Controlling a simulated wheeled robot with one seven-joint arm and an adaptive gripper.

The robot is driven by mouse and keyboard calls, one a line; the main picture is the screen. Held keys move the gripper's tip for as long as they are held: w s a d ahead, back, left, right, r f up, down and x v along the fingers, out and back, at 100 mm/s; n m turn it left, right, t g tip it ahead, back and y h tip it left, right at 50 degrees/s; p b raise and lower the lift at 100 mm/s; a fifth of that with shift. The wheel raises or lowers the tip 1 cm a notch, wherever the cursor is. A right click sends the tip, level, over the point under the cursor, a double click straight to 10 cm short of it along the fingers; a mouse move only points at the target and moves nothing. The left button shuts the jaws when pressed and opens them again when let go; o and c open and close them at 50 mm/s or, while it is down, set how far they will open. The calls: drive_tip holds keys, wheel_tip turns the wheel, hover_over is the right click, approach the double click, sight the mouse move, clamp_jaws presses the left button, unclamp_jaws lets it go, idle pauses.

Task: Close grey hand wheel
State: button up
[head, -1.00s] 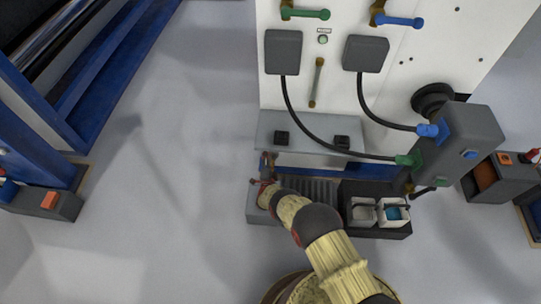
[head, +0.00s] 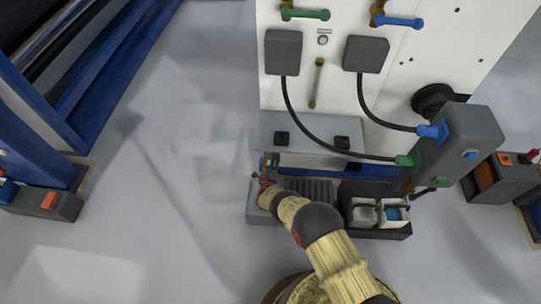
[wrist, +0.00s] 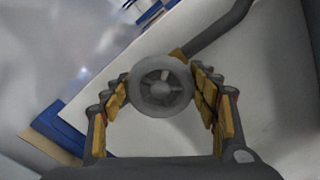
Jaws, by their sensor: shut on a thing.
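The grey hand wheel (wrist: 161,86) is round with spokes and sits between my fingertips in the wrist view. My gripper (wrist: 162,92) is shut on it, with yellow-padded fingers at its left and right rim. A yellow-brown fitting (wrist: 179,55) and a dark grey pipe (wrist: 218,32) show behind the wheel. In the head view my gripper (head: 269,162) is small, at the left end of the grey base below the white panel. The wheel cannot be made out there.
The white panel (head: 335,95) carries green (head: 306,14) and blue (head: 400,21) levers and black cables. A dark tray (head: 385,232) with two white containers stands right of my arm. A grey box (head: 460,145) hangs at the right.

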drive_tip(key=m, duration=0.7)
drive_tip(key=shift+d, duration=0.15)
drive_tip(key=shift+s, duration=0.1)
idle(0.4)
drive_tip(key=o, duration=1.2)
drive_tip(key=s, duration=1.1)
drive_tip(key=shift+s+a, duration=0.25)
drive_tip(key=shift+s, duration=0.15)
